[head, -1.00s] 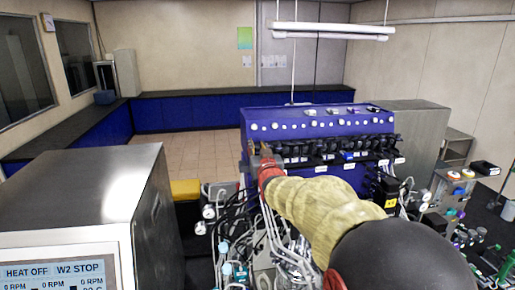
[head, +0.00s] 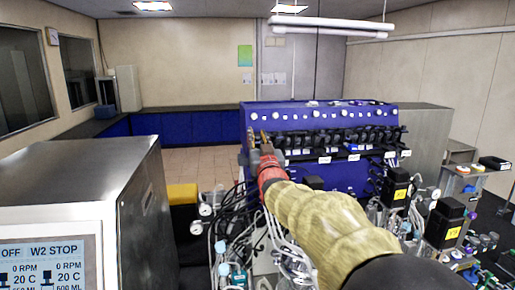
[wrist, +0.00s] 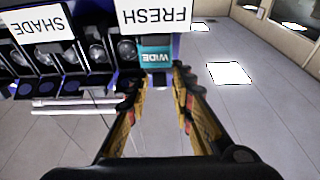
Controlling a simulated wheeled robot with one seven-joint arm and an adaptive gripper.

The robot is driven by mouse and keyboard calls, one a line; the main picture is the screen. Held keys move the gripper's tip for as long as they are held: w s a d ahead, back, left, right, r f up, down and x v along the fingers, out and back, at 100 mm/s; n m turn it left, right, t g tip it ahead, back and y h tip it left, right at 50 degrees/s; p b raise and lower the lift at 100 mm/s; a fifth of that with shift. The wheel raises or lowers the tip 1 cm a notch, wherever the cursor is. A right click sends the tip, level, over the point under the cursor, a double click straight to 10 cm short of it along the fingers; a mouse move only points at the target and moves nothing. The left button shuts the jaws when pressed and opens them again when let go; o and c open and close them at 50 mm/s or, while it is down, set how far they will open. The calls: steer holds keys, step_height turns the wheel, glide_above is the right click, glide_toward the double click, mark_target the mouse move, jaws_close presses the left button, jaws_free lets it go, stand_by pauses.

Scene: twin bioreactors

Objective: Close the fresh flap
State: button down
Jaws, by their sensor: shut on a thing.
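My gripper (head: 258,138) is at the left end of the black valve row on the blue bioreactor unit (head: 300,118) in the head view. In the wrist view, my gripper's (wrist: 158,84) two fingers stand on either side of a teal piece marked WIDE (wrist: 155,57), with a small dark part between the tips. The gripper is shut on this piece. The white FRESH sign (wrist: 155,14) reads upside down just above it. I cannot make out the fresh flap's outline or how far it is open.
Several black valves sit beside the gripper under the SHADE sign (wrist: 40,24) in the wrist view. A steel cabinet (head: 75,185) with a screen stands at left in the head view. Cables and tubes hang below my arm. Black boxes with yellow labels (head: 397,187) stand at right.

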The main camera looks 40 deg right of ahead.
steer(key=shift+f+t+b, duration=0.35)
steer(key=shift+t+b, duration=0.15)
steer(key=shift+b, duration=1.55)
steer(key=shift+r+t+h+b, duration=0.15)
steer(key=shift+t+h+b, duration=0.15)
steer(key=shift+b, duration=0.7)
steer(key=shift+r, duration=0.1)
steer(key=c, duration=1.8)
jaws_free()
steer(key=shift+c, duration=0.2)
steer(key=shift+s, duration=0.1)
steer(key=v, duration=1.2)
